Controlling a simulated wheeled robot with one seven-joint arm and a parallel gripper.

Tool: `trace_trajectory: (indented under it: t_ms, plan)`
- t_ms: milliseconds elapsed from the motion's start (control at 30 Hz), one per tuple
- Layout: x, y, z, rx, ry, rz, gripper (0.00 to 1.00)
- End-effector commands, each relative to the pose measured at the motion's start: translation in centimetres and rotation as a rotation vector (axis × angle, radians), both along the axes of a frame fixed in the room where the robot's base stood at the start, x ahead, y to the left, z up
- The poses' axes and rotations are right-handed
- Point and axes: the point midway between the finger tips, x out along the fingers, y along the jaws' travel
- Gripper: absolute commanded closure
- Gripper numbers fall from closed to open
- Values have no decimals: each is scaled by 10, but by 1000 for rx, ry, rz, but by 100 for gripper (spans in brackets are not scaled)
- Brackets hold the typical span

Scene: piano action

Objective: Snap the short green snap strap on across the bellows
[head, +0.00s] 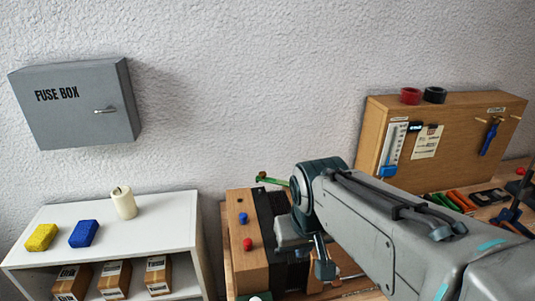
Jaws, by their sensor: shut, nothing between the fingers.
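The short green snap strap (272,181) shows as a thin green bar at the back of the wooden instrument body (245,213). Its right end runs behind my arm, so I cannot tell whether it is fastened there. The dark bellows (266,208) stands beside the wooden end with the blue and red knobs. My arm hides most of it. My gripper (323,262) points down over the bellows area, to the right of and nearer than the strap. It is shut and empty, and partly covered by my own wrist.
A white shelf (70,251) at left holds a yellow sponge (41,237), a blue sponge (83,233), a candle (123,203) and boxes below. A grey fuse box (75,105) hangs above. A wooden tool panel (447,130) and loose tools are at right.

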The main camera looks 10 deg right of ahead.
Motion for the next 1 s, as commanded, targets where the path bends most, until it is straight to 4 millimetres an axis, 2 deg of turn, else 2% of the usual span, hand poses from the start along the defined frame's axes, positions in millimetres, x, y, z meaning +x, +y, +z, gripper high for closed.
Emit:
trace_trajectory:
  t_ms: [33,200,500,800,1000]
  plan:
    - [19,0,13,-11,2,-11,100]
    - [85,0,44,-46,-2,-57,100]
    - [201,8,73,-64,-24,-131,100]
    - [311,14,73,-32,-52,-229,100]
    - [362,10,63,2,-67,-299,100]
